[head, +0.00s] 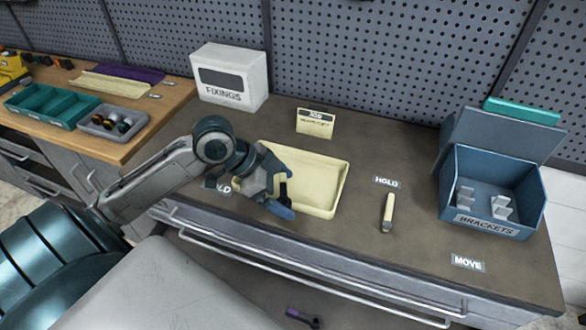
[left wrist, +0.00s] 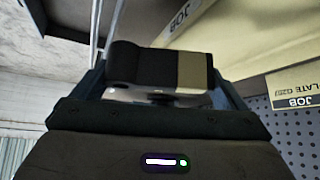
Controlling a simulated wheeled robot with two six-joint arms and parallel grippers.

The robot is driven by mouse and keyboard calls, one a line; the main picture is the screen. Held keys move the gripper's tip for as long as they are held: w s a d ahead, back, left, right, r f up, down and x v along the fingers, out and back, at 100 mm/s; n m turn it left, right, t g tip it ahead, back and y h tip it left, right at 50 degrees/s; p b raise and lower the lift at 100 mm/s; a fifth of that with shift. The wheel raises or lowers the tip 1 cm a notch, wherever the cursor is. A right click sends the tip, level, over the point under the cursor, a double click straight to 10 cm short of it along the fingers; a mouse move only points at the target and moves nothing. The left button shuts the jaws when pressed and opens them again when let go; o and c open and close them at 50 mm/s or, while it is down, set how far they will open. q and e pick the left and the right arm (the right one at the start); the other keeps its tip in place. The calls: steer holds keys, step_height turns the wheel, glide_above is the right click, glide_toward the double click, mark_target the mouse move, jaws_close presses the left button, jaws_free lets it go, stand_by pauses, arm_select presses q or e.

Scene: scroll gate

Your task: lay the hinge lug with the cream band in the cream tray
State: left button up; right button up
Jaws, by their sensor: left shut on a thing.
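The hinge lug is a dark block with a cream band (left wrist: 192,70), seen close up in the left wrist view. My left gripper (head: 280,205) is shut on it, and the blue fingers flank it. In the head view only a dark bit of the lug (head: 284,188) shows between the fingers. The cream tray (head: 333,190) lies on the bench, and its inside looks empty where it shows. The gripper is at the tray's left front edge and hides part of that side. I cannot tell the lug's height over the rim. My right gripper is not in view.
A cream piece with a dark end (head: 388,212) lies below a HOLD label (head: 386,182). A blue BRACKETS bin (head: 487,225) stands right, near a MOVE label (head: 467,263). A job card (head: 315,123) and white FIXINGS box (head: 229,77) stand behind.

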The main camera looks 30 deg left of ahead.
arm_select(q)
steer(key=w+a, duration=0.1)
steer(key=w, duration=0.2)
steer(key=w+a+p, duration=0.1)
steer(key=w, duration=0.2)
steer(key=w+a+p, duration=0.1)
steer(key=w, duration=0.2)
steer(key=shift+a+f, duration=0.35)
steer(key=shift+f+p, duration=0.8)
steer(key=shift+f, duration=1)
steer(key=shift+f, duration=0.1)
steer(key=o, duration=1.1)
steer(key=shift+f, duration=0.1)
steer(key=shift+s, duration=0.1)
steer(key=shift+a+r, duration=0.1)
steer(key=shift+r, duration=0.15)
